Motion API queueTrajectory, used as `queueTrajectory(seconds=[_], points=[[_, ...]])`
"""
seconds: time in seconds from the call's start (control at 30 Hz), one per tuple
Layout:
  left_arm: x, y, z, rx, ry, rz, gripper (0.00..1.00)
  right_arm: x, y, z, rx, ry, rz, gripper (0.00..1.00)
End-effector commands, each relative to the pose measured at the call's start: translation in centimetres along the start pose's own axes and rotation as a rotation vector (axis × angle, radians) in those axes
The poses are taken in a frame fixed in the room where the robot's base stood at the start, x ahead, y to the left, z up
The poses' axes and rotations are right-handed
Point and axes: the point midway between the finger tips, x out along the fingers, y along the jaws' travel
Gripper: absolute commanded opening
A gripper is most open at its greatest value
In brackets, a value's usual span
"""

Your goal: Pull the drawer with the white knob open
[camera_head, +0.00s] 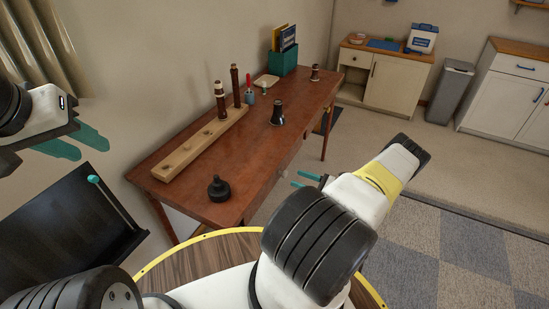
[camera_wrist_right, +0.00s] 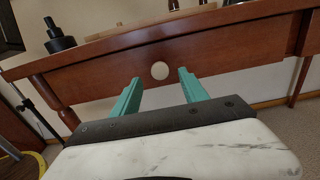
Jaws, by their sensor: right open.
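The white knob (camera_wrist_right: 159,70) is round and cream-coloured. It sits on the reddish-brown drawer front (camera_wrist_right: 100,79) of the wooden desk (camera_head: 190,150). The drawer front looks flush with the desk edge. My right gripper (camera_wrist_right: 159,76) is open, its two teal fingers pointing at the drawer front. In the right wrist view the knob shows between the fingertips, with a gap on each side; I see no contact. In the head view the right gripper (camera_head: 297,178) is at the desk's front side. My left gripper (camera_head: 94,150) is at the far left, away from the desk, fingers apart and empty.
On the desk stand a black weighted object (camera_head: 218,189), a long wooden rack (camera_head: 201,145), a dark cone-shaped piece (camera_head: 277,114) and a green box of books (camera_head: 284,62). Cabinets (camera_head: 384,82) and a grey bin (camera_head: 451,90) stand at the back. Carpet right of the desk is clear.

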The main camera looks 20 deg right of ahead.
Motion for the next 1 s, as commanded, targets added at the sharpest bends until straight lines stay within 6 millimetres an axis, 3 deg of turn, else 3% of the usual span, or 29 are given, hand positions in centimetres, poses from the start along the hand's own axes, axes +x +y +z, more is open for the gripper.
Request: queueTrajectory(seconds=[0.1,0.3,0.63,0.9,1.0], points=[[0.0,0.0,0.0,0.000,0.000,0.000,0.36,2.1,0.1,0.0,0.001,0.000,0.004,0.52],[0.0,0.0,0.0,0.000,0.000,0.000,0.36,4.3,0.1,0.0,0.000,0.001,0.003,0.52],[0.0,0.0,0.0,0.000,0.000,0.000,0.36,4.7,0.1,0.0,0.000,0.002,0.002,0.52],[0.0,0.0,0.0,0.000,0.000,0.000,0.36,4.7,0.1,0.0,0.000,0.002,0.002,0.01],[0.0,0.0,0.0,0.000,0.000,0.000,0.36,4.7,0.1,0.0,0.000,0.002,0.002,0.00]])
